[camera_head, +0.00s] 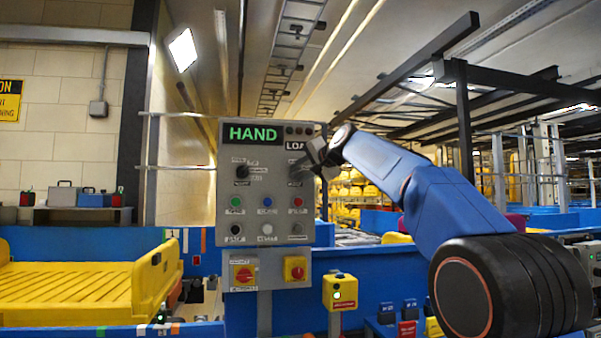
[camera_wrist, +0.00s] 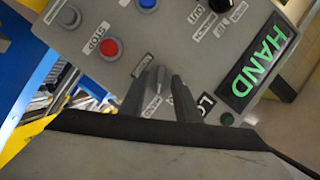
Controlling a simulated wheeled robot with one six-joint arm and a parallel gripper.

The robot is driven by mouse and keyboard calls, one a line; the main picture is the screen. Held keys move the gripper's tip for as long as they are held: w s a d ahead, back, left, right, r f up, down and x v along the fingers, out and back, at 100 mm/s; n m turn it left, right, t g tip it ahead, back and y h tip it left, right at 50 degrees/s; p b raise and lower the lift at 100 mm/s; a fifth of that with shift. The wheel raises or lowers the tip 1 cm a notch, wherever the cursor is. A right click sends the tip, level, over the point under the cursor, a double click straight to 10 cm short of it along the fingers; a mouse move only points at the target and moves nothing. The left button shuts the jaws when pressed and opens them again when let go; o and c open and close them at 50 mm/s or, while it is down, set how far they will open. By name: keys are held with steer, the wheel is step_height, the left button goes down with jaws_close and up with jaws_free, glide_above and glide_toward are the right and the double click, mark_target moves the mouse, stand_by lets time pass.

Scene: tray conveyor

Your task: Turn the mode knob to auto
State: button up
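The grey control panel (camera_head: 268,215) stands upright ahead, with a lit green HAND display (camera_head: 253,134) at its top, also in the wrist view (camera_wrist: 257,61). The mode knob (camera_wrist: 160,79) appears to be the small grey one at the panel's upper right; its pointer setting is too small to read. My gripper (camera_head: 312,160) is at this knob, and its fingers (camera_wrist: 163,84) stand on either side of it in the wrist view. They are apart, with panel showing between them; contact with the knob cannot be made out. In the head view my gripper partly hides the knob.
A second, black knob (camera_head: 241,170) sits to the left. Below are several push buttons, including a red one (camera_wrist: 109,48). Two red-and-yellow switches (camera_head: 294,268) are under the panel. A yellow tray (camera_head: 75,290) lies on the blue conveyor at left.

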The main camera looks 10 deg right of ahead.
steer(key=shift+c, duration=0.3)
jaws_close()
steer(key=shift+n, duration=0.3)
steer(key=n+h, duration=0.2)
steer(key=n+g, duration=0.1)
steer(key=n, duration=0.1)
steer(key=shift+a+r+h, duration=0.15)
steer(key=shift+a+h, duration=0.1)
steer(key=shift+h, duration=0.15)
steer(key=n+h, duration=0.1)
steer(key=n, duration=0.1)
steer(key=n+h, duration=0.1)
steer(key=shift+a+n+h, duration=0.2)
steer(key=shift+n+h, duration=0.1)
steer(key=shift+n, duration=0.1)
